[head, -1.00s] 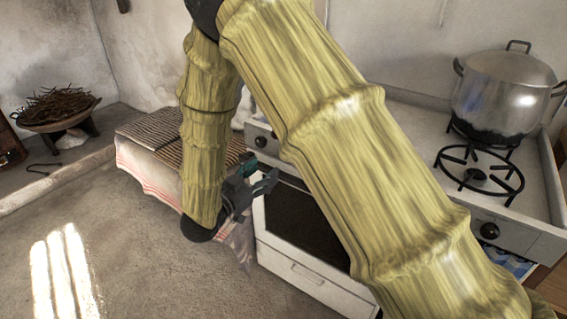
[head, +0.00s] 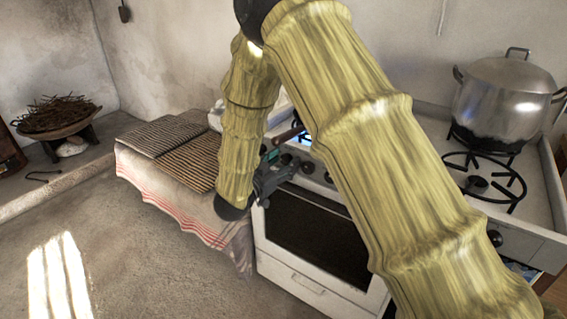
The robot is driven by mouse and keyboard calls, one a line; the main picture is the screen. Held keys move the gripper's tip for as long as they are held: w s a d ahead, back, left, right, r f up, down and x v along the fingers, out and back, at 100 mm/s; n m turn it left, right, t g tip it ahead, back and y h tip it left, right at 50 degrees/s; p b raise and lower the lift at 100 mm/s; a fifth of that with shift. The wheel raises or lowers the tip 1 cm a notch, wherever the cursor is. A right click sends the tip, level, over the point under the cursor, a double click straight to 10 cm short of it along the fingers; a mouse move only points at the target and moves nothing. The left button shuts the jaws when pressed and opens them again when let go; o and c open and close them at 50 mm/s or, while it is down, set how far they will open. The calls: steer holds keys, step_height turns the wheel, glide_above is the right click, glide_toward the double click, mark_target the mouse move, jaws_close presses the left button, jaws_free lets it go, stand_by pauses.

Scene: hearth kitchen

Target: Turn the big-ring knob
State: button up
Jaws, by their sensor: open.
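The stove's front panel carries dark round knobs. One knob (head: 307,167) shows just right of my gripper, another (head: 328,177) shows beside my upper arm, and one (head: 495,238) is at the right end. I cannot tell which is the big-ring knob; my arm hides the middle of the panel. A black ring burner (head: 483,178) lies on the right of the stove top. My gripper (head: 287,168) is open, in front of the left part of the panel, close to the left knobs. Contact cannot be made out.
A large metal pot (head: 505,95) stands at the back right of the stove. The oven door (head: 312,235) is below the panel. A cloth-covered bench with slatted mats (head: 185,155) is left of the stove. The floor at front left is clear.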

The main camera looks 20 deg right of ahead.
steer(key=c, duration=1)
steer(key=shift+c, duration=0.2)
steer(key=shift+m, duration=0.3)
steer(key=m+b, duration=0.1)
steer(key=m, duration=0.2)
steer(key=m+b, duration=0.1)
steer(key=m, duration=0.2)
steer(key=shift+d+f+m+b, duration=0.1)
steer(key=shift+f+m+b, duration=0.05)
steer(key=shift+m+b, duration=0.15)
steer(key=m+b, duration=0.3)
steer(key=m, duration=0.1)
steer(key=shift+m, duration=0.4)
steer(key=shift+m+b, duration=0.45)
steer(key=shift+m, duration=0.45)
